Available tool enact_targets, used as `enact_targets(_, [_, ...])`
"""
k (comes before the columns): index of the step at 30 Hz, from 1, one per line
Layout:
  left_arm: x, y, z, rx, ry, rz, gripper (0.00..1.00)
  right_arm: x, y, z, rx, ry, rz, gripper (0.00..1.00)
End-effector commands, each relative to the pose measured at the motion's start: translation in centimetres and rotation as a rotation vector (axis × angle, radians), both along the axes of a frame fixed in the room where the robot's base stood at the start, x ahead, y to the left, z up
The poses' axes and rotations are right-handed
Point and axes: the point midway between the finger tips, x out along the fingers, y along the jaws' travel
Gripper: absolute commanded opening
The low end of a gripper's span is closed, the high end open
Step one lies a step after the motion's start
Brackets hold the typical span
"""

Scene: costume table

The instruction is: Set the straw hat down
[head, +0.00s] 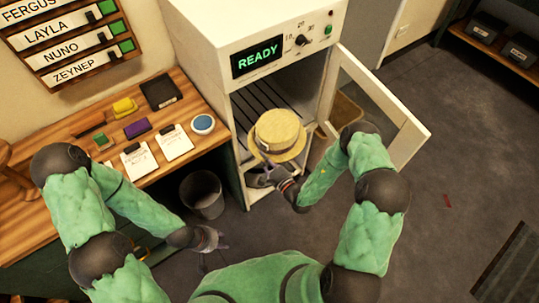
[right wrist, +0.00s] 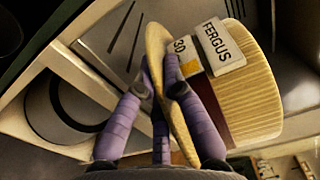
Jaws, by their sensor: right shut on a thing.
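The straw hat (head: 278,130) is yellow with a flat crown and is held up in the mouth of the white cabinet (head: 228,62). My right gripper (head: 266,172) is shut on its brim, seen close in the right wrist view (right wrist: 160,85). There the hat (right wrist: 245,100) appears on its side, with a dark band and tags reading "FERGUS" and "30". Inside the cabinet, a slatted rack (head: 262,98) lies behind the hat. I cannot tell whether the hat touches it. My left gripper (head: 212,248) hangs low near the bin, empty, its fingers seemingly spread.
The cabinet door (head: 375,105) stands open to the right. The display (head: 257,59) reads "READY". A wooden table (head: 75,135) on the left holds cards, coloured blocks and a round blue-topped item (head: 203,123). A waste bin (head: 202,193) stands on the floor. Floor at right is mostly clear.

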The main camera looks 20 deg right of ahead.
Motion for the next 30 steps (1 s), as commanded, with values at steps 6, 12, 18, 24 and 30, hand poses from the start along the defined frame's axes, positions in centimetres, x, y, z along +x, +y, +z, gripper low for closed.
enact_targets(6, [0.0,0.0,-2.4,0.0,0.0,0.0,0.4,3.6,-1.9,-3.3,-0.001,-0.001,-0.001,0.0])
enact_targets(12, [0.0,0.0,-3.7,0.0,0.0,0.0,0.4,5.6,-2.8,-5.7,0.0,-0.002,0.0,0.0])
enact_targets(18, [0.0,0.0,-4.0,0.0,0.0,0.0,0.4,6.2,-3.2,-6.4,0.0,-0.001,0.001,0.0])
enact_targets(24, [0.0,0.0,-5.5,0.0,-0.001,0.0,0.4,6.8,-3.5,-8.7,0.001,0.001,0.0,0.0])
enact_targets(30, [0.0,0.0,-6.6,0.0,0.0,0.0,0.4,6.8,-3.5,-10.3,0.0,-0.001,0.0,0.0])
